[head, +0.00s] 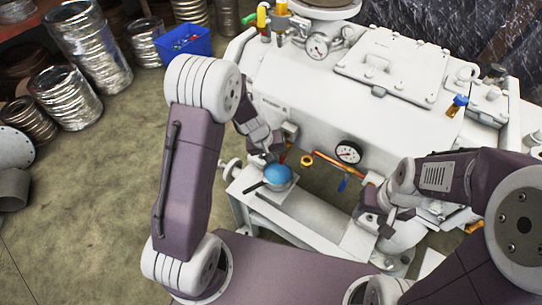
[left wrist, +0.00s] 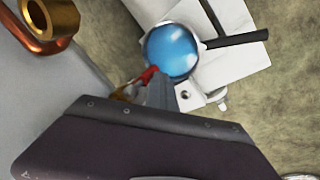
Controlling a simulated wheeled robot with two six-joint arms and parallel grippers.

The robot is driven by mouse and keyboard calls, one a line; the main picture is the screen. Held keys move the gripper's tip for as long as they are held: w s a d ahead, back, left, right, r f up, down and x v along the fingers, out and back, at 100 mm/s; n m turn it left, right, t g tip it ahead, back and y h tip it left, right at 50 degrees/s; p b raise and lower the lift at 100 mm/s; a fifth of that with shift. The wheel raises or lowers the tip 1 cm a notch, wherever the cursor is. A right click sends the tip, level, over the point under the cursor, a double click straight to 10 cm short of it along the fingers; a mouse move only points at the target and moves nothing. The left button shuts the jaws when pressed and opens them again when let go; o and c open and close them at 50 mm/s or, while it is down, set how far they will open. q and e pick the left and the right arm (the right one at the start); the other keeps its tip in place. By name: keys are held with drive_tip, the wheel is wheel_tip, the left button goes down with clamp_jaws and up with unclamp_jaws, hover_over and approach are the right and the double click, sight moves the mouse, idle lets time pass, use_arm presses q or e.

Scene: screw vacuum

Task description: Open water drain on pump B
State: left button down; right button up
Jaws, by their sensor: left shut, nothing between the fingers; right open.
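The white pump (head: 310,100) fills the middle of the head view; I see no letter B on it. A small red handle (head: 283,158) sits low on its front left. In the left wrist view this red handle (left wrist: 150,75) is beside a brass fitting (left wrist: 124,93). My left gripper (head: 270,153) is shut and empty, with its fingertips close beside the red handle; I cannot tell whether they touch. Its fingers (left wrist: 160,92) partly cover the fitting in the left wrist view. My right gripper (head: 377,218) is open in front of the pump, to the right.
A gauge (head: 348,152), copper pipe (head: 328,162) and blue lever (head: 342,184) are to the right. Floor (head: 80,210) at left is clear.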

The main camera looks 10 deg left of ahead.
use_arm(q)
drive_tip(key=shift+d+f, duration=0.1)
drive_tip(key=shift+f, duration=0.1)
use_arm(e)
drive_tip(key=shift+f, duration=0.55)
